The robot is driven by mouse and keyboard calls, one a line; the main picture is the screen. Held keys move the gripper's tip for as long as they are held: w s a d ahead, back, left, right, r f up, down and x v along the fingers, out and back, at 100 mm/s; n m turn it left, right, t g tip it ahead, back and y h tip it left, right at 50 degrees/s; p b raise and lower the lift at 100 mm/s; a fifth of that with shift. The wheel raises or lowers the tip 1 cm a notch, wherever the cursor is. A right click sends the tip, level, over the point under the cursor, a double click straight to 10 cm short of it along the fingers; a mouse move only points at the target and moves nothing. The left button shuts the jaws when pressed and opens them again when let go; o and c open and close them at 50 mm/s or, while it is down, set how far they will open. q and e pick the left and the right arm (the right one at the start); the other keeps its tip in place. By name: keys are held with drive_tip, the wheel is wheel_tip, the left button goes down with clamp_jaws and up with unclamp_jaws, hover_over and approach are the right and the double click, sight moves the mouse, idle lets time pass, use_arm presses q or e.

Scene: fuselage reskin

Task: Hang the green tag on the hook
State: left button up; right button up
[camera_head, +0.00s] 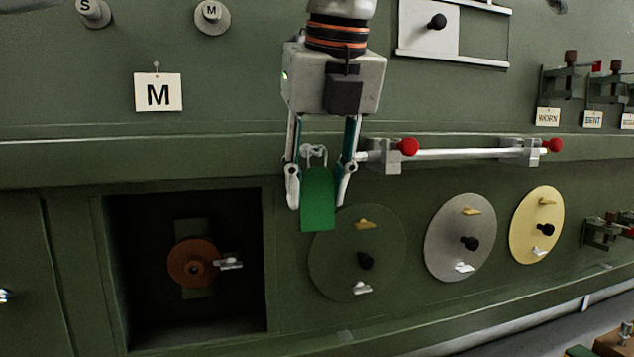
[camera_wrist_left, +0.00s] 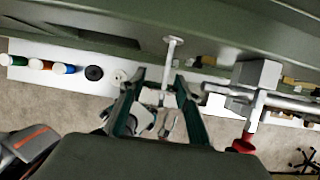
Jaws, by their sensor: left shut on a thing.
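The green tag (camera_head: 317,200) hangs upright between the fingers of my left gripper (camera_head: 318,186), which is shut on it. A pale wire loop shows at the tag's top, close to a small white hook (camera_head: 308,149) on the green wall. In the left wrist view the hook (camera_wrist_left: 168,68) is a white peg with a round end, reaching down between the fingertips (camera_wrist_left: 161,80). I cannot tell whether the loop is around the peg or only beside it. My right gripper is not in view.
A silver rail (camera_head: 460,154) with red knobs (camera_head: 408,146) runs just right of the gripper. Round covers (camera_head: 460,238) sit below right, and an open dark recess (camera_head: 140,270) lies below left. A white M tag (camera_head: 158,92) hangs at upper left.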

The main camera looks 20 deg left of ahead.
use_arm(q)
drive_tip(key=shift+f, duration=0.1)
drive_tip(key=shift+f, duration=0.15)
drive_tip(key=o, duration=0.8)
